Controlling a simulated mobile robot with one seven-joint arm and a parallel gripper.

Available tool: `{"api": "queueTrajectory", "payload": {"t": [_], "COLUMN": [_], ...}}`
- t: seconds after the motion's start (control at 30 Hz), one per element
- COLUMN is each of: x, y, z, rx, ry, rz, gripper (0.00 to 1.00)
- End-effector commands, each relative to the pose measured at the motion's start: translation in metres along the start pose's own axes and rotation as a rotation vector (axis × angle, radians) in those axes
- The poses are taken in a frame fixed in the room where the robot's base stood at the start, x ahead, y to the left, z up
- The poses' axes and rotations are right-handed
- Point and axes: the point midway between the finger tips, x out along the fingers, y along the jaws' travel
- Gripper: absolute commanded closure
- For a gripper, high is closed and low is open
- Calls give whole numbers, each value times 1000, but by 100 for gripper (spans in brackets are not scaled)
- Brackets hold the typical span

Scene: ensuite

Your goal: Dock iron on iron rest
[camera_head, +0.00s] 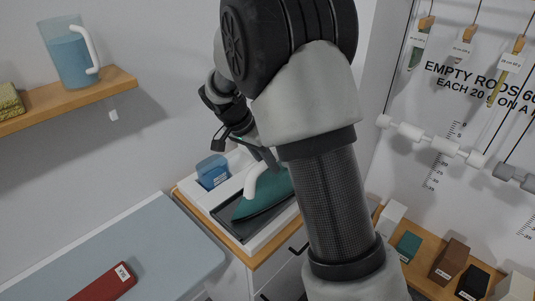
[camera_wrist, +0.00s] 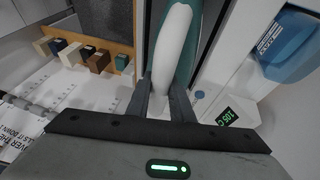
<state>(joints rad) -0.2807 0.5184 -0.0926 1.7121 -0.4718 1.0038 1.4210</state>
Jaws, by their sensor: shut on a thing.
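The iron is teal with a white handle; in the head view its body (camera_head: 262,197) is above or on the dark plate of a white iron rest (camera_head: 228,224). I cannot tell whether its sole touches the plate. My gripper (camera_head: 266,160) is shut on the iron's white handle, partly hidden behind my arm. In the wrist view the handle (camera_wrist: 172,45) runs between the two fingers (camera_wrist: 163,100), with the teal body beneath. The rest's white frame (camera_wrist: 222,55) and a green display (camera_wrist: 227,117) show to the right.
A blue water tank (camera_head: 212,171) stands at the rest's back left. An ironing board (camera_head: 150,255) with a red item (camera_head: 103,283) lies at lower left. A wall shelf (camera_head: 70,104) holds a blue jug (camera_head: 70,52). Several small blocks stand on a wooden ledge (camera_head: 417,272) at right.

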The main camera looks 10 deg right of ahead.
Motion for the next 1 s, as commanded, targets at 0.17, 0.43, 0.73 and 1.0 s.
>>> {"api": "queueTrajectory", "payload": {"t": [0.17,0.43,0.73,1.0], "x": [0,4,4,-13], "y": [-1,-2,-1,-2], "z": [-1,2,2,0], "rx": [2,0,0,0], "ry": [3,0,0,2], "rz": [-4,-2,-1,-5], "gripper": [100,76,61,61]}}
